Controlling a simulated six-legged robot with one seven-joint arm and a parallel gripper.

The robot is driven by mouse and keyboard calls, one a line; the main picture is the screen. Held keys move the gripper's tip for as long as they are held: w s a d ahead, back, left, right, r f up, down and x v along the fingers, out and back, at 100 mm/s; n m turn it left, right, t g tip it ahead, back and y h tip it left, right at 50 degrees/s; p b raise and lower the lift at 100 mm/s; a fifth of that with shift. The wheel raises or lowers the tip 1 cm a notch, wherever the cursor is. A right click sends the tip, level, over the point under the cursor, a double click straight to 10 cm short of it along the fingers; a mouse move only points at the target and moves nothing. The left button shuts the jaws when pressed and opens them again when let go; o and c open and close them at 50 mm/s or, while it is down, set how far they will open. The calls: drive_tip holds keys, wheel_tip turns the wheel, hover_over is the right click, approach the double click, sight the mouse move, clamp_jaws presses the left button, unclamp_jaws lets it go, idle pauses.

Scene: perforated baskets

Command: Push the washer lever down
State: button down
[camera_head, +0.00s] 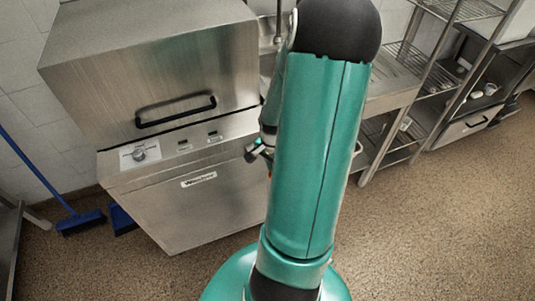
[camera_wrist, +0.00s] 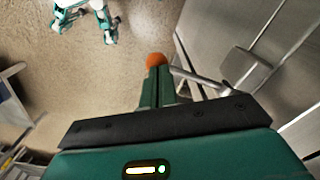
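The washer (camera_head: 215,215) is a steel box with a raised hood at the left in the head view. Its lever (camera_wrist: 200,80) shows in the wrist view as a thin metal rod. It runs from an orange ball (camera_wrist: 156,59) to a grey block on the washer's side. My gripper (camera_wrist: 159,72) has its two green fingers together, with the ball just beyond the tips. I cannot tell whether they touch it. In the head view my gripper (camera_head: 258,151) is mostly hidden behind my arm, beside the washer's right side, and the lever is largely hidden.
The hood has a black handle (camera_head: 176,112), with a knob panel (camera_head: 139,153) below it. A blue broom (camera_head: 80,221) leans at the left. Metal shelves (camera_head: 405,130) stand to the right of my arm. The speckled floor (camera_head: 440,220) at the right is clear.

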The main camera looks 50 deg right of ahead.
drive_tip(key=shift+f, duration=0.4)
wheel_tip(320, 180, up, 12)
idle(1.2)
idle(0.4)
